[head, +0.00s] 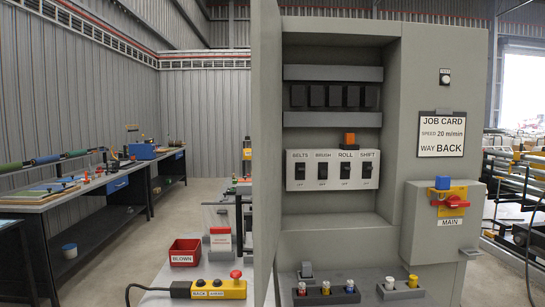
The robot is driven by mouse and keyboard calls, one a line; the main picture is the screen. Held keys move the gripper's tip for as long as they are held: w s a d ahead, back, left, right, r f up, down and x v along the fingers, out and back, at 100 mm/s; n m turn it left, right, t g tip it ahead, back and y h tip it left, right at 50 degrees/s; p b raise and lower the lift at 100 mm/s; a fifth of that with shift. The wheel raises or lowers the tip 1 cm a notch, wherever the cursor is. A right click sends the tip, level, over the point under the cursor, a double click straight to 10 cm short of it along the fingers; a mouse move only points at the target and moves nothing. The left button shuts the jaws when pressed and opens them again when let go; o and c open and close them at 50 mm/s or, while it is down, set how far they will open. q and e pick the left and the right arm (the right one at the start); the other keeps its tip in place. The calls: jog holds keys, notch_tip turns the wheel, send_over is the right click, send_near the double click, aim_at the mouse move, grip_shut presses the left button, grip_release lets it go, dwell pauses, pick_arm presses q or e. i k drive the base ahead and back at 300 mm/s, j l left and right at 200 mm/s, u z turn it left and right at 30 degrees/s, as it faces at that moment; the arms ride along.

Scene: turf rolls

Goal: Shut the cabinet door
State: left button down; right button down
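The grey cabinet (418,60) stands at centre right, facing me. Its door (265,140) is open, swung out from the cabinet's left side, and shows as a tall narrow grey panel. The open interior shows a row of dark modules (335,96) and a white switch panel (333,170) labelled BELTS, BRUSH, ROLL and SHIFT. An orange block (349,138) sits above the ROLL switch. Neither of my grippers is in view.
Fuse holders (326,293) stand below the opening. A red handle (452,202) on the MAIN box (421,215) sticks out at right. A red BLOWN bin (184,253) and yellow pendant (219,289) lie left of the door. Workbenches (98,182) line the left wall.

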aim_at(265, 16)
jog(key=i+j+z, duration=0.2)
jog(key=i+j, duration=0.2)
jog(key=i, duration=0.15)
jog(key=i+j+z, duration=0.15)
jog(key=i+j, duration=0.3)
jog(key=i, duration=0.1)
